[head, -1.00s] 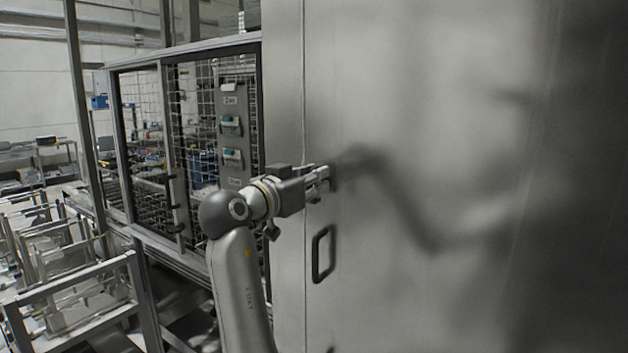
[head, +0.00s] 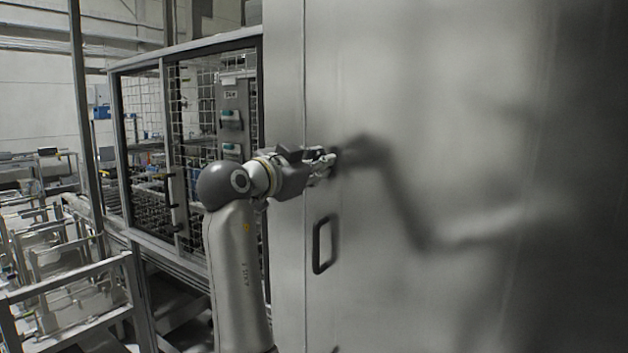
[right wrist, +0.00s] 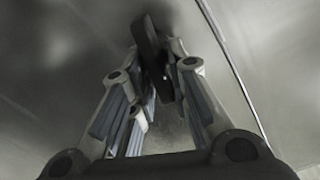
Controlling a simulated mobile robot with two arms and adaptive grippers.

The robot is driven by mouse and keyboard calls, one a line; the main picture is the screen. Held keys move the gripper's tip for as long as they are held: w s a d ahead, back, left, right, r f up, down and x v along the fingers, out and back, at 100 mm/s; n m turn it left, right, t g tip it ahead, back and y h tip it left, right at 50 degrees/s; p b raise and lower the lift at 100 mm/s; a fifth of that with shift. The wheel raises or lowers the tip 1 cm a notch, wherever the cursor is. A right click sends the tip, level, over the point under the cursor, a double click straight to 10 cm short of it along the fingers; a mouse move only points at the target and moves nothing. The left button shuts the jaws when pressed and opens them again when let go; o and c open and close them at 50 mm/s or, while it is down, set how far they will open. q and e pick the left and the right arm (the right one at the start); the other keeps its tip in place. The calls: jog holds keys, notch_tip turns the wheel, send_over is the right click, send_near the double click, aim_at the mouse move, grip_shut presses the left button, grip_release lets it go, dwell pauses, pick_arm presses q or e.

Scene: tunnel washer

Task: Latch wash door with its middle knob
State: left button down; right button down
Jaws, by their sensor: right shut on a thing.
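The wash door (head: 420,90) is a large, smooth grey metal panel filling the right of the head view. It looks closed flush along its vertical seam (head: 304,100). The middle knob (right wrist: 150,50) is a dark elongated piece between the fingers in the right wrist view. In the head view my gripper largely hides it. My right gripper (head: 325,165) is shut on this knob, close to the door face beside the seam; its fingers also show in the right wrist view (right wrist: 160,75). My left gripper is not in view.
A dark loop handle (head: 324,244) is on the door below my right gripper. A mesh-fenced cell (head: 140,140) with a control panel (head: 232,120) stands left of the washer. Metal frame racks (head: 70,290) fill the lower left. The door mirrors my arm.

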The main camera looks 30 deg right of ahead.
jog(key=shift+d+m+b, duration=0.1)
jog(key=shift+m+b, duration=0.55)
jog(key=shift+m, duration=0.25)
jog(key=shift+s, duration=0.1)
dwell(0.8)
jog(key=c, duration=1.6)
grip_release()
jog(key=shift+c, duration=0.2)
jog(key=shift+o, duration=0.6)
jog(key=shift+w+d+f, duration=0.2)
jog(key=shift+w+d, duration=0.1)
jog(key=v, duration=0.7)
jog(key=shift+a, duration=0.3)
jog(key=shift+f, duration=0.1)
